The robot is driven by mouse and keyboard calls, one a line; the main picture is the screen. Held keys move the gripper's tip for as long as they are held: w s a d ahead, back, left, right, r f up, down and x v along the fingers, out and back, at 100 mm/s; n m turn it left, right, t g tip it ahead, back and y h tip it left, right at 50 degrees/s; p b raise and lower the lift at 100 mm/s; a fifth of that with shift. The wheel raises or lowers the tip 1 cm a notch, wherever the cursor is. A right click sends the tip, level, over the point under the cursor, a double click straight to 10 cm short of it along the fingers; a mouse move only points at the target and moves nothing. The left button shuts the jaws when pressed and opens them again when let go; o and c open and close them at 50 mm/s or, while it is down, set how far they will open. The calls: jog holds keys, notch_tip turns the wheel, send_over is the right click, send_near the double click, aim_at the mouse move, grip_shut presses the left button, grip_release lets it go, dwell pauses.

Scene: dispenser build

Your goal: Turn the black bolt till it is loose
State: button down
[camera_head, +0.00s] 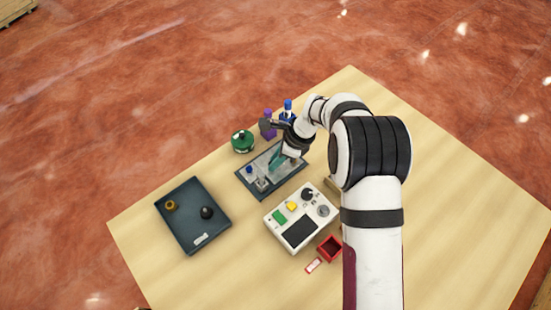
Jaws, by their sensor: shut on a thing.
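My gripper (276,159) points down at the grey fixture plate (248,178) near the middle of the table. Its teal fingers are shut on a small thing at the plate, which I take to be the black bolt. The bolt itself is hidden by the fingers or too small to make out, so I cannot tell how far it stands out. The fixture has a small blue-topped part and a light metal block at its left end.
A white control box (275,223) and a red bin (330,248) stand in front. A green round part (242,141) and blue and purple bottles stand behind.

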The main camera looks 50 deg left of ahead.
jog(key=n, duration=0.2)
jog(key=n+g+h, duration=0.1)
jog(key=n, duration=0.1)
jog(key=n+h, duration=0.1)
jog(key=n, duration=0.1)
jog(key=shift+w+a+n+g, duration=0.2)
jog(key=shift+a+n+g, duration=0.05)
jog(key=shift+n+g, duration=0.05)
jog(key=n+h, duration=0.1)
jog(key=n, duration=0.2)
jog(key=shift+a, duration=0.15)
jog(key=shift+a+n+h, duration=0.15)
jog(key=shift+n+h, duration=0.65)
jog(key=shift+n, duration=0.9)
jog(key=c, duration=0.8)
grip_release()
jog(key=shift+r, duration=0.1)
notch_tip(320, 180, up, 4)
jog(key=shift+r, duration=0.2)
jog(key=w+d+r, duration=0.2)
jog(key=d, duration=0.1)
jog(key=w+d+r, duration=0.1)
jog(key=d+r, duration=0.1)
jog(key=d, duration=0.1)
jog(key=w+d+r, duration=0.2)
jog(key=d, duration=0.2)
jog(key=shift+w+d+r, duration=0.1)
jog(key=shift+w+r, duration=0.15)
jog(key=shift+w, duration=0.1)
